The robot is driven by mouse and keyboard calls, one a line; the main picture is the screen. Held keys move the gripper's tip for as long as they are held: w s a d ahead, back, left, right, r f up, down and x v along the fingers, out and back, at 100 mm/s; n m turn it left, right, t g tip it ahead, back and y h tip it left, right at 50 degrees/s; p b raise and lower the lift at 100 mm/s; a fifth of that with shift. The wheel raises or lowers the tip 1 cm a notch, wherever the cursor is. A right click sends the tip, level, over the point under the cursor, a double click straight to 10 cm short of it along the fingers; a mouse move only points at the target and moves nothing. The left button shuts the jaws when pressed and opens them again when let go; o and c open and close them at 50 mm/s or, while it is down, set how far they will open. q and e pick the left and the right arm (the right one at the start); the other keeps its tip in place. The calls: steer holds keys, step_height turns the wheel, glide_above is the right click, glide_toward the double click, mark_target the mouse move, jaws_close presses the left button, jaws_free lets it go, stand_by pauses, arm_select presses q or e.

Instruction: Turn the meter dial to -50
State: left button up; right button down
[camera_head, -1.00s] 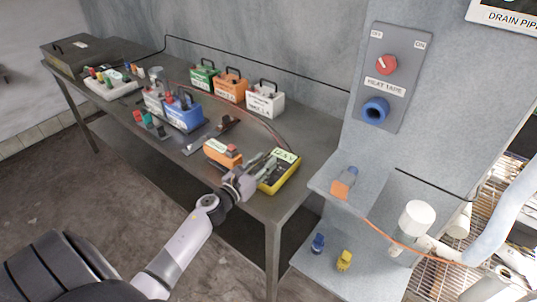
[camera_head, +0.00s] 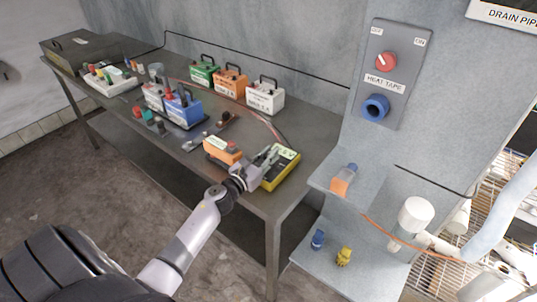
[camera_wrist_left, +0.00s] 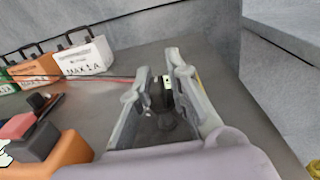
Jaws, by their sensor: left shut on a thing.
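The yellow meter (camera_head: 283,171) lies on the metal table near its front right corner. Its pale display is at its far end; the reading is too small to tell. My left gripper (camera_head: 269,158) reaches over the meter's left side, its fingers low over the face. In the left wrist view, the two grey fingers (camera_wrist_left: 164,72) stand on either side of a dark knob-like part (camera_wrist_left: 163,118), which I take for the dial. The gripper is shut on it. The fingers and palm hide most of the meter and the dial's pointer. My right gripper is not in view.
An orange box (camera_head: 222,151) sits close left of the gripper. A white box (camera_head: 265,98) and an orange box (camera_head: 229,83) stand behind; a blue box (camera_head: 183,109) is further left. A grey wall shelf (camera_head: 352,183) is at the right.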

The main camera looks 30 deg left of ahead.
arm_select(q)
jaws_close()
steer(key=shift+n+y, duration=0.5)
steer(key=shift+y, duration=0.3)
steer(key=n+y+b, duration=0.1)
steer(key=n+y, duration=0.2)
steer(key=y, duration=0.1)
steer(key=shift+g+y+b, duration=0.3)
steer(key=shift+g+b, duration=0.1)
steer(key=n+g+y+b, duration=0.1)
steer(key=n+y, duration=0.1)
steer(key=n+g+y+b, duration=0.1)
steer(key=n+y, duration=0.1)
steer(key=y, duration=0.1)
steer(key=shift+f+g+y, duration=0.1)
steer(key=shift+g+y, duration=0.2)
steer(key=shift+g, duration=0.1)
steer(key=shift+n+g+y+b, duration=0.7)
steer(key=shift+n+g+y, duration=0.3)
steer(key=shift+g+y, duration=0.15)
steer(key=o, duration=0.7)
jaws_free()
